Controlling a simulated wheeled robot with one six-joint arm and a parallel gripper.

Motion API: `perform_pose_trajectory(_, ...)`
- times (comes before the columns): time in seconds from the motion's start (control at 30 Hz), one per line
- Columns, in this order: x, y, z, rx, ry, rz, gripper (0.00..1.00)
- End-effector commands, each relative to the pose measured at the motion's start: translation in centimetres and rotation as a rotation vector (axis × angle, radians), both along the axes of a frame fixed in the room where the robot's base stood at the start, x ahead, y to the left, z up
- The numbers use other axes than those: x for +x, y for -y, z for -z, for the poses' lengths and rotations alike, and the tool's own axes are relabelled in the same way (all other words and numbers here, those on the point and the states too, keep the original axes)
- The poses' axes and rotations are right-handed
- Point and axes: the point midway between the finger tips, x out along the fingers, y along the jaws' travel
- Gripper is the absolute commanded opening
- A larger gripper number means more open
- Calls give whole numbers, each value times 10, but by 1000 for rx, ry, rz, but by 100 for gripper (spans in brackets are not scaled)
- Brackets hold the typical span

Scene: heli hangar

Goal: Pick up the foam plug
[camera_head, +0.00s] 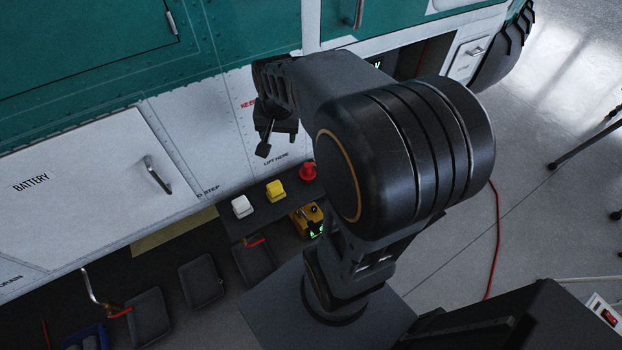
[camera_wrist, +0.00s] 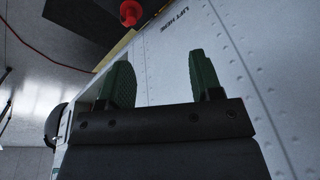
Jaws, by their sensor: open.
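Three small objects stand on a dark ledge (camera_head: 285,212): a white block (camera_head: 242,207), a yellow block (camera_head: 276,191) and a red piece with a rounded, stepped shape (camera_head: 307,172). The red piece is likely the foam plug, but I cannot tell for certain. It also shows at the top of the wrist view (camera_wrist: 130,12). My gripper (camera_head: 273,142) hangs beside the white panel, above and left of the red piece in the head view. In the wrist view its two green-padded fingers (camera_wrist: 158,76) stand apart with nothing between them.
The white and teal helicopter side (camera_head: 215,130) runs close by my gripper. A yellow device with a green display (camera_head: 307,220) sits just below the ledge. Several dark pads (camera_head: 200,281) lie at lower left. A red cable (camera_head: 496,235) crosses the open floor at right.

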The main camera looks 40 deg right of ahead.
Motion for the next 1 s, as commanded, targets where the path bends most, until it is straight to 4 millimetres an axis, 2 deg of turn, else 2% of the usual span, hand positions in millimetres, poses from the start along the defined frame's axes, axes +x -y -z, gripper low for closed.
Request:
perform_pose_trajectory(0.03, 9, 19, 24, 20, -34, 97, 59)
perform_pose_trajectory(0.2, 26, 70, 76, 71, -108, 369, 59)
perform_pose_trajectory(0.4, 32, 106, 117, 103, -156, 557, 59)
perform_pose_trajectory(0.53, 32, 114, 137, 112, -170, 605, 59)
perform_pose_trajectory(0.8, 32, 115, 185, 113, -173, 615, 59)
perform_pose_trajectory(1.0, 33, 115, 208, 113, -170, 613, 59)
